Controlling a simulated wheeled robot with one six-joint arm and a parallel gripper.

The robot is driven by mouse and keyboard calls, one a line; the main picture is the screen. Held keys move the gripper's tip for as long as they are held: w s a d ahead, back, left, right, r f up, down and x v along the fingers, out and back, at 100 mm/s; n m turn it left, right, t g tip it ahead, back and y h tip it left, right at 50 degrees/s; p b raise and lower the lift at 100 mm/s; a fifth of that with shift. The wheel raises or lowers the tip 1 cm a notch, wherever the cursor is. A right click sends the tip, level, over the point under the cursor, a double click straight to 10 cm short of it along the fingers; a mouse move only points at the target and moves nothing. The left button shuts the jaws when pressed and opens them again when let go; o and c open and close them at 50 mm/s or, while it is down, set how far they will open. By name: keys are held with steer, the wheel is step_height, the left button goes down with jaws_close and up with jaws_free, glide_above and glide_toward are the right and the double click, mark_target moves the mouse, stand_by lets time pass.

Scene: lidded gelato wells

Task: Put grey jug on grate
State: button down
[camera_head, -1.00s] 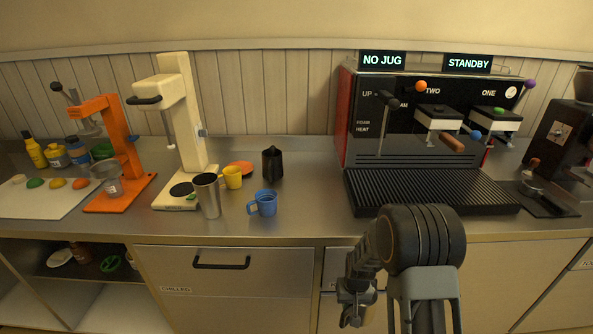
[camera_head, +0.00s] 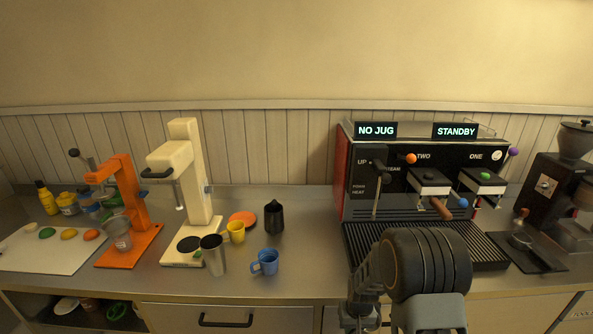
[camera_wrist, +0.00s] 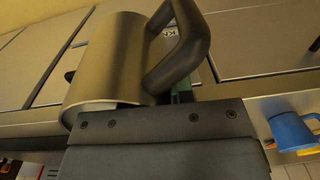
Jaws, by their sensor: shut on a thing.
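The grey jug (camera_wrist: 105,60) fills the upper left of the wrist view, with its dark handle (camera_wrist: 185,45) to the right. My gripper (camera_wrist: 178,96) is shut on the jug at its handle side; the fingertips are mostly hidden. The jug is tilted in this view, its pale rim toward my gripper's body. In the head view I cannot make out the jug; my arm covers that area. The dark ribbed grate (camera_head: 482,250) lies in front of the coffee machine, partly covered by my arm. Nothing stands on its visible part.
The machine (camera_head: 400,170) reads NO JUG and STANDBY. Left of the grate stand a black pitcher (camera_head: 274,217), a blue mug (camera_head: 265,262), a yellow mug (camera_head: 236,232) and a steel cup (camera_head: 213,255). A grinder (camera_head: 555,190) stands at the right. Clear counter lies between blue mug and grate.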

step_height(320, 180, down, 6)
steer(key=b, duration=0.5)
steer(key=shift+r, duration=0.2)
steer(key=shift+d, duration=0.15)
